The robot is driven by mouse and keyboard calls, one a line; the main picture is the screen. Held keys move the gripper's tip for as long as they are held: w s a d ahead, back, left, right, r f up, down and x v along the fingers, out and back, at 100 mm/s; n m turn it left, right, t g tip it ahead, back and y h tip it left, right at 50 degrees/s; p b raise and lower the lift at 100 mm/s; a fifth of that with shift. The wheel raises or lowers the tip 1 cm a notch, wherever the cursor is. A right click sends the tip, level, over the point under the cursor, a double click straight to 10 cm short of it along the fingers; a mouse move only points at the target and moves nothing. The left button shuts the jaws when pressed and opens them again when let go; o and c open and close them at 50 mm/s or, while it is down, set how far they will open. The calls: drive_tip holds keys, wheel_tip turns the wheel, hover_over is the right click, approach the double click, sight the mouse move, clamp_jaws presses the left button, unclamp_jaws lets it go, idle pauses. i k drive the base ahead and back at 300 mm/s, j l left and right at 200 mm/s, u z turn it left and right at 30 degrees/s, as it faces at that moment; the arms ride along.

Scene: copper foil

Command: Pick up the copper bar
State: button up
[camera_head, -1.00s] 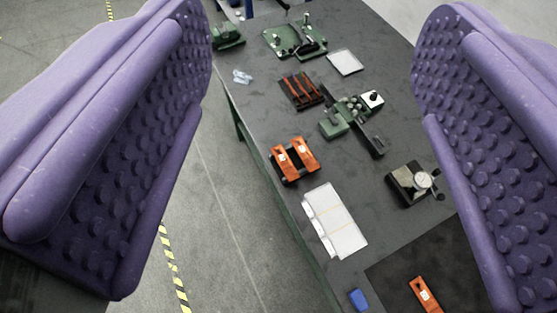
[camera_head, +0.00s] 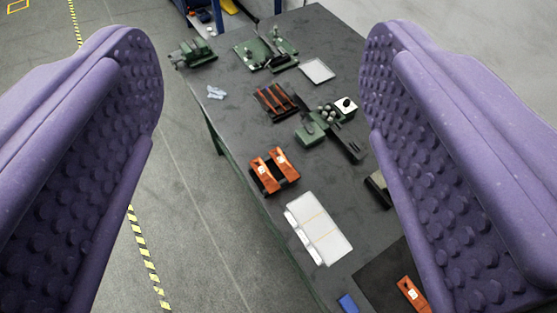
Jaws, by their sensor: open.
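My gripper (camera_head: 262,75) is open and empty, its two purple studded fingers standing wide apart on either side of the view. Several orange-copper pieces lie on the dark table beyond it. Two copper-orange bars (camera_head: 263,176) sit side by side on a black holder near the table's left edge. One more orange bar (camera_head: 411,293) lies on a black mat at the lower right, partly hidden by the right finger. A dark rack with thin copper-brown strips (camera_head: 275,101) lies farther back. I cannot tell which piece is the copper bar. No finger visibly touches any of them.
The dark table (camera_head: 225,110) carries a white tray (camera_head: 318,228), a blue block (camera_head: 347,303), a green-black fixture (camera_head: 320,132), a pale plate (camera_head: 317,70) and green fixtures (camera_head: 263,52) at the back. The floor left of the table is open, with yellow-black tape (camera_head: 146,262).

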sight(266, 176)
drive_tip(key=z, duration=2.45)
drive_tip(key=u, duration=2.5)
drive_tip(key=i+j+z, duration=0.4)
drive_tip(key=i+j, duration=0.25)
drive_tip(key=j, duration=0.1)
